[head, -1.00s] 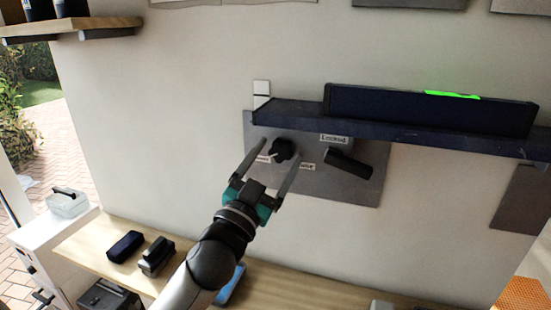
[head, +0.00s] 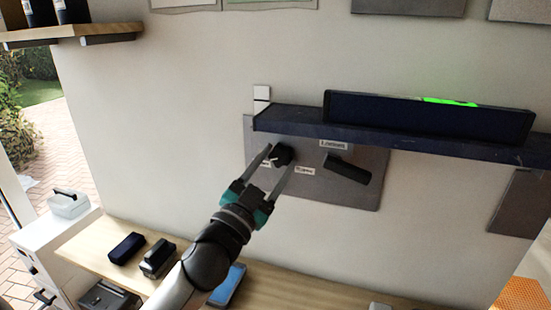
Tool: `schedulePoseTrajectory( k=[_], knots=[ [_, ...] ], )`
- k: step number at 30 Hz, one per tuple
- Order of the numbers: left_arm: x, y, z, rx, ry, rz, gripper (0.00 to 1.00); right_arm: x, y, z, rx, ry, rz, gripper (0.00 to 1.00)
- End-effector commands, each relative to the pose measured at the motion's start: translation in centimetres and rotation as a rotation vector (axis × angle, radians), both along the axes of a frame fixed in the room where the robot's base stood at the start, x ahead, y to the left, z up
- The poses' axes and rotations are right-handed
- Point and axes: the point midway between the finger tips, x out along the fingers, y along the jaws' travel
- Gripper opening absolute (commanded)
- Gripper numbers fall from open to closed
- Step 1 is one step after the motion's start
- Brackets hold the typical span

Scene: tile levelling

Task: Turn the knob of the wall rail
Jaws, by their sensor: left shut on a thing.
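The dark wall rail (head: 400,137) runs across the wall, with a grey plate (head: 340,197) below it. A black knob (head: 283,155) sits at the plate's upper left, with small labels beside it. My left gripper (head: 277,160) comes up from below, its two fingers on either side of the knob and shut on it. A black lever-like handle (head: 348,169) is to the right, under a label. On the rail lies a long dark bar (head: 425,118) with a bright green strip on top. My right gripper is not in view.
White switches (head: 261,98) are above the rail's left end. The wall left of the plate is clear.

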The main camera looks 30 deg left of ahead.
Motion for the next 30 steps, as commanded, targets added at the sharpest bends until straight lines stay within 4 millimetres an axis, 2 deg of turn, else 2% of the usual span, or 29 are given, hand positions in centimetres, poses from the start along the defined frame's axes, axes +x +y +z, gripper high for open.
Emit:
schedulePoseTrajectory(
  k=[1,7,12,21,22,30],
  knots=[
    [0.0,0.0,0.4,0.053,0.019,-0.001,0.0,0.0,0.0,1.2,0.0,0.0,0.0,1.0],
    [0.0,0.1,0.4,0.213,0.056,-0.001,0.0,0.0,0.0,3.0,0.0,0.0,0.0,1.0],
    [0.0,0.2,0.2,0.273,0.068,-0.001,0.0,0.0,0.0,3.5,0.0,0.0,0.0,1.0],
    [0.0,0.2,0.1,0.278,0.068,-0.001,0.0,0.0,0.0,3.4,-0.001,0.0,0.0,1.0],
    [0.0,0.2,0.1,0.278,0.068,-0.001,0.55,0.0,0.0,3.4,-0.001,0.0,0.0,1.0],
    [0.0,0.2,0.1,0.277,0.067,-0.001,0.84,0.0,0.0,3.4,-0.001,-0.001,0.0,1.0]
  ],
)
